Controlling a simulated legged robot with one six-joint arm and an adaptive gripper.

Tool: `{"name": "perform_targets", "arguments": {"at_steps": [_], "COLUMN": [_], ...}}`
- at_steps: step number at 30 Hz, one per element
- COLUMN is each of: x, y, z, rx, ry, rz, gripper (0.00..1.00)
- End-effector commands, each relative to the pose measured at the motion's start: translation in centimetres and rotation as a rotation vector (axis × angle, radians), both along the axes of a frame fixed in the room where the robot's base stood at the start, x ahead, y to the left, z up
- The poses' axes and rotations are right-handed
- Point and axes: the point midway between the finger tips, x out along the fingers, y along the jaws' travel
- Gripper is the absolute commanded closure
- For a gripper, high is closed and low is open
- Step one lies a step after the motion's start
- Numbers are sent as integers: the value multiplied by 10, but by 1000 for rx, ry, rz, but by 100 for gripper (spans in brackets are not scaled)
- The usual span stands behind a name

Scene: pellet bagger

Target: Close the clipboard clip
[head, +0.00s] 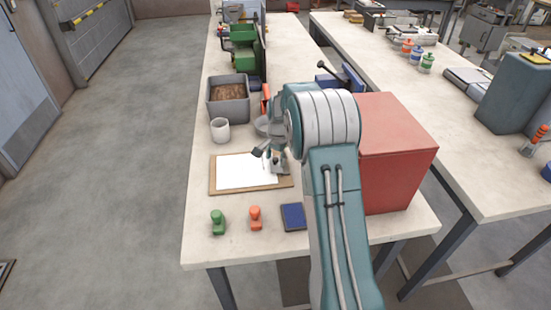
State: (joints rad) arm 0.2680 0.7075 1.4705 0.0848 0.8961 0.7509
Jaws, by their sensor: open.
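The clipboard (235,191) is a brown board lying flat on the near workbench, with a white sheet of paper (245,171) on it. Its clip end is at the right, under my gripper. My gripper (268,158) is open, low over the right part of the clipboard, with one dark finger to the left over the paper's edge. The clip is small and mostly hidden by my gripper and wrist. I cannot tell whether the clip is raised, or whether my fingers touch it.
A white cup (220,130) and a grey bin of brown pellets (228,98) stand behind the clipboard. A green stamp (218,222), an orange stamp (255,217) and a dark blue pad (293,217) are in front. A large red box (398,150) stands right of my arm.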

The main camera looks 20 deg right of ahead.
Motion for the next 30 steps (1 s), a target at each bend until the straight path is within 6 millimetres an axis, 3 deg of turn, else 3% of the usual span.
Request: {"name": "perform_targets", "arguments": {"at_steps": [6, 7, 11, 12, 30], "x": [0, 0, 0, 0, 2], "y": [0, 0, 0, 0, 5], "z": [-1, -1, -1, -1, -5], "rx": [0, 0, 0, 0, -139], "ry": [0, 0, 0, 0, 40], "rz": [0, 0, 0, 0, 1], "gripper": [35, 40, 98, 100, 100]}}
